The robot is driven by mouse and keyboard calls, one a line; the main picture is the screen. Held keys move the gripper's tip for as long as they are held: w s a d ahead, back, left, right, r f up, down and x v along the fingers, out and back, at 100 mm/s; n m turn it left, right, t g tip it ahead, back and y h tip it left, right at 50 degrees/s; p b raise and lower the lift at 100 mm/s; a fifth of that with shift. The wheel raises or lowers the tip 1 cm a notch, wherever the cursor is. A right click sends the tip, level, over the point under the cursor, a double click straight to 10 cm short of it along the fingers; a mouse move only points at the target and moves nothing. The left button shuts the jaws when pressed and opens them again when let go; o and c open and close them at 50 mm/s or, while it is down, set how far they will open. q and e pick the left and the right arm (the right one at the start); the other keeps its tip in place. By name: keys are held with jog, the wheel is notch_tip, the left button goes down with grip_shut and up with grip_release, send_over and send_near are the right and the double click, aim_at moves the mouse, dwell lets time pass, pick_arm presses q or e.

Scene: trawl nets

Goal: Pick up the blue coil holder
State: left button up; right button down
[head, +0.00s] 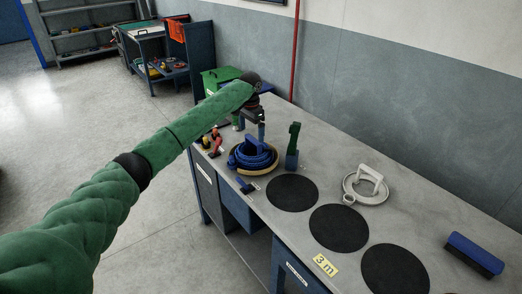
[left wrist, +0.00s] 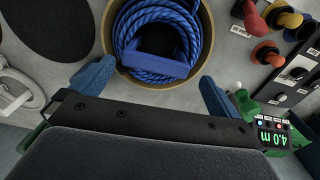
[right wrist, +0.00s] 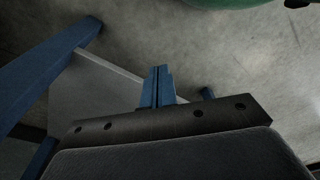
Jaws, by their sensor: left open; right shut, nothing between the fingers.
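The blue coil holder (head: 253,157) sits on the grey workbench, a coil of blue rope with a blue handle bar on top, resting in a round tan-rimmed tray. In the left wrist view the coil (left wrist: 140,27) lies just beyond my fingers, with its handle (left wrist: 155,67) across the near side. My left gripper (head: 262,124) is open above and behind the holder; in the left wrist view its blue fingers (left wrist: 155,88) stand apart on either side of the handle, with nothing between them. My right gripper (right wrist: 158,88) is shut and empty, away from the holder; the head view does not show it.
A white ring holder (head: 367,185) and several black round mats (head: 292,192) lie farther right.

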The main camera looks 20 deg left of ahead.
aim_at(252, 139)
pick_arm(q)
jog(key=shift+s+d+r, duration=0.1)
jog(key=shift+s+r, duration=0.3)
jog(key=shift+s+d+f+p, duration=0.1)
jog(key=shift+s+f+p, duration=0.1)
jog(key=shift+f+p, duration=0.1)
jog(key=shift+w+f, duration=0.2)
jog(key=shift+f, duration=0.35)
jog(key=shift+w+f, duration=0.15)
jog(key=shift+f, duration=0.35)
jog(key=shift+f+p, duration=0.2)
jog(key=shift+p, duration=0.15)
notch_tip(252, 139, down, 3)
jog(key=shift+w+f+p, duration=0.15)
jog(key=shift+p, duration=0.95)
jog(key=shift+f, duration=0.65)
pick_arm(e)
notch_tip(252, 139, down, 8)
jog(key=s+d+t, duration=0.1)
jog(key=s+d, duration=0.1)
jog(key=shift+d, duration=0.35)
jog(key=shift+f, duration=0.1)
